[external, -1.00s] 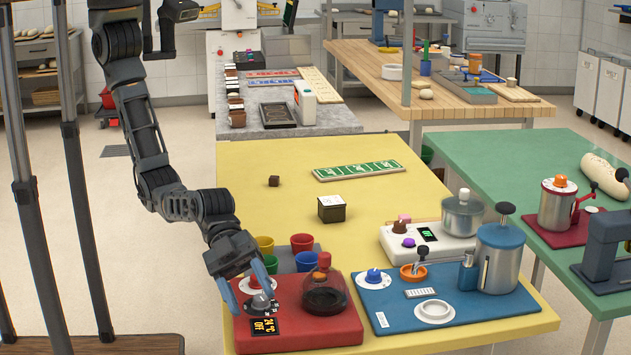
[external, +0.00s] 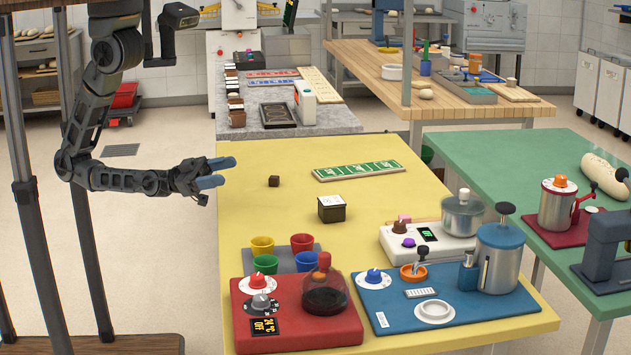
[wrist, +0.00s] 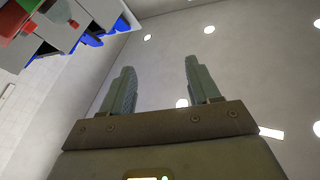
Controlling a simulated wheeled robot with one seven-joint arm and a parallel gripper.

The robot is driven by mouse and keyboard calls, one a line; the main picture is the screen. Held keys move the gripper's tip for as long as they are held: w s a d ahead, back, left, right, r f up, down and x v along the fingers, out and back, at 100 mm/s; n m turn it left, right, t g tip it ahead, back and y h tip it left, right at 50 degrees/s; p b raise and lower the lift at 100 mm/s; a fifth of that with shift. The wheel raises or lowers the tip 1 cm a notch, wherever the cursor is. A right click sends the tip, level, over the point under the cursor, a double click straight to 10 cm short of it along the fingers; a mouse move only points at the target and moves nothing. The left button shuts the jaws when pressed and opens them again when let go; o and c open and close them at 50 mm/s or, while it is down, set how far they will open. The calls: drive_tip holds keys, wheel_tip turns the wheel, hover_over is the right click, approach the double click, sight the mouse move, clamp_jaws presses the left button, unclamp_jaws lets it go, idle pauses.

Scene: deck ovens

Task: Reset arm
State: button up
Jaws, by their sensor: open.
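My gripper (external: 219,172) is at the left edge of the yellow table (external: 270,215), raised and pointing right with its blue-tipped fingers. In the wrist view my gripper (wrist: 160,85) has its two fingers apart with nothing between them. That view looks up at the ceiling and its round lights. My arm hangs down at the left and bends forward at the elbow, clear of the red control unit (external: 340,333).
The red unit has knobs, a display and a domed vessel (external: 325,292). Colored cups (external: 263,246) stand behind it. A blue station (external: 385,300) is at right. Floor left of the table is clear.

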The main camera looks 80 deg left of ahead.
drive_tip(key=s+a+n+g+y+p, duration=0.1)
drive_tip(key=s+a+n+y+p, duration=0.2)
drive_tip(key=a, duration=0.8)
drive_tip(key=s+a+r+n+g+y+p, duration=0.1)
drive_tip(key=s+a+n+g+y+p, duration=0.1)
drive_tip(key=s+a+n+y+p, duration=0.2)
drive_tip(key=s+a+n+y, duration=0.3)
drive_tip(key=s+a+y, duration=0.1)
drive_tip(key=s+a, duration=0.3)
drive_tip(key=shift+y, duration=0.4)
drive_tip(key=shift+s, duration=0.1)
idle(1.0)
